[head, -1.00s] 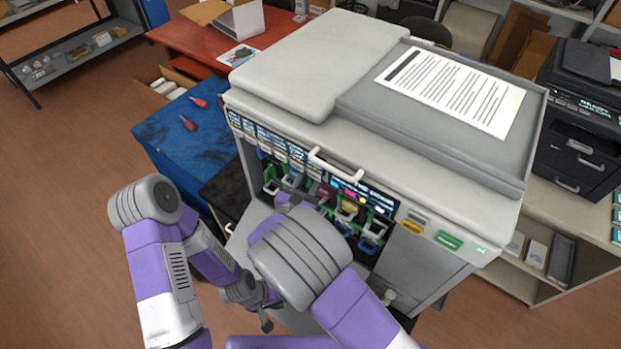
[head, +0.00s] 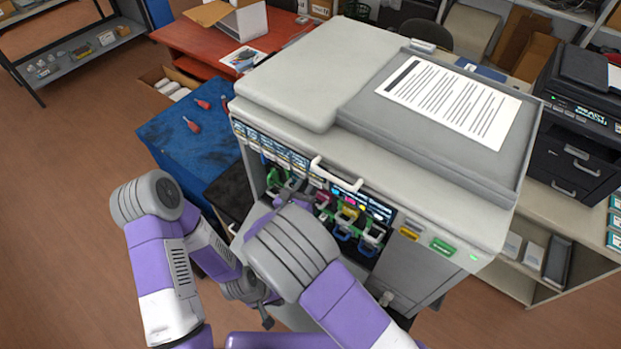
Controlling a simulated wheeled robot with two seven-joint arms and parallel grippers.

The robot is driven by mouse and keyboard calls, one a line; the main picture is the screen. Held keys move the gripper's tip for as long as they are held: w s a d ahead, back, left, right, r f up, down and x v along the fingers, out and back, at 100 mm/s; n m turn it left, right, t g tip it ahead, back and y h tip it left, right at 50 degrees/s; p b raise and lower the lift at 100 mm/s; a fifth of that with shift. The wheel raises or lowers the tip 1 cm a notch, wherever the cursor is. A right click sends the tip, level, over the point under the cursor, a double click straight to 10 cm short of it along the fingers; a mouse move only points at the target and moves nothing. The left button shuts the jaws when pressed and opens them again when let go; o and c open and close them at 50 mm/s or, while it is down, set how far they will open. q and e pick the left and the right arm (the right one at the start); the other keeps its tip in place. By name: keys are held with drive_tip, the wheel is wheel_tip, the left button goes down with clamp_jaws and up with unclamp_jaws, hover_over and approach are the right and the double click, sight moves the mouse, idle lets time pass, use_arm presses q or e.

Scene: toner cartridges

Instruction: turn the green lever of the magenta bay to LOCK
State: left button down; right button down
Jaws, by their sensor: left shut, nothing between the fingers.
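The copier (head: 290,85) stands with its front cartridge compartment open. A row of coloured bays shows there, with the magenta cartridge (head: 322,200) left of the yellow one (head: 347,211). Green parts show around the magenta bay, but its lever and marking are too small and partly covered to read. My right arm reaches across to the bays, its grey hand (head: 292,189) just left of the magenta bay. Its fingertips are hidden or too small to judge, as is any contact. My left gripper (head: 267,320) is shut and empty, low in front of the copier.
A white handle (head: 333,178) juts out above the bays. A blue-topped table (head: 185,150) with red tools stands left, before a red desk (head: 185,47). A black printer (head: 575,130) stands on the right bench. Floor at left is clear.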

drive_tip(key=c, duration=1.3)
unclamp_jaws()
drive_tip(key=shift+o, duration=0.2)
use_arm(q)
drive_tip(key=shift+f+b, duration=0.45)
use_arm(e)
drive_tip(key=v, duration=0.7)
drive_tip(key=shift+s+a, duration=0.15)
drive_tip(key=shift+s, duration=0.15)
